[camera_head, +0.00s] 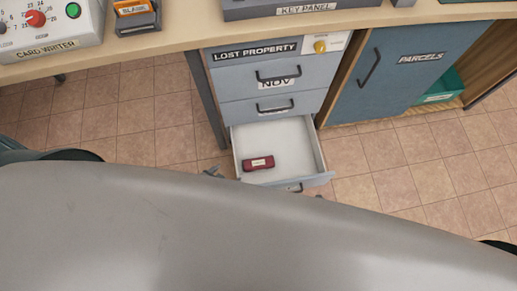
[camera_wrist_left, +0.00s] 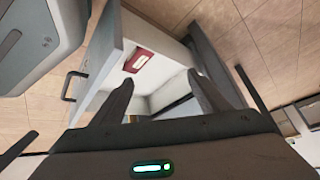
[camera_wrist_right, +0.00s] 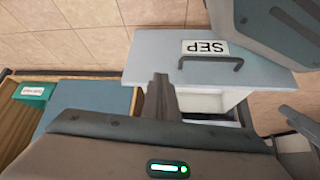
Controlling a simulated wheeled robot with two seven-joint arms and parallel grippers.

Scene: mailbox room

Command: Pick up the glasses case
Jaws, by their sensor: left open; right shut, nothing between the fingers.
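The glasses case (camera_head: 258,163) is small and dark red with a pale label. It lies in the open bottom drawer (camera_head: 309,149), by its left wall. It also shows in the left wrist view (camera_wrist_left: 140,60), beyond my fingertips. My left gripper (camera_wrist_left: 165,92) is open and empty, facing the drawer and apart from the case. In the head view only a small dark part of it shows left of the drawer. My right gripper (camera_wrist_right: 160,80) is shut and empty, near the drawer front labelled SEP (camera_wrist_right: 150,55). The case is not visible in the right wrist view.
Above the open drawer are closed drawers, one labelled NOV (camera_head: 278,83), under a LOST PROPERTY sign (camera_head: 255,50). A blue PARCELS door (camera_head: 385,75) is at the right. A green crate (camera_head: 442,88) sits beside it. The tiled floor around the drawer is clear.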

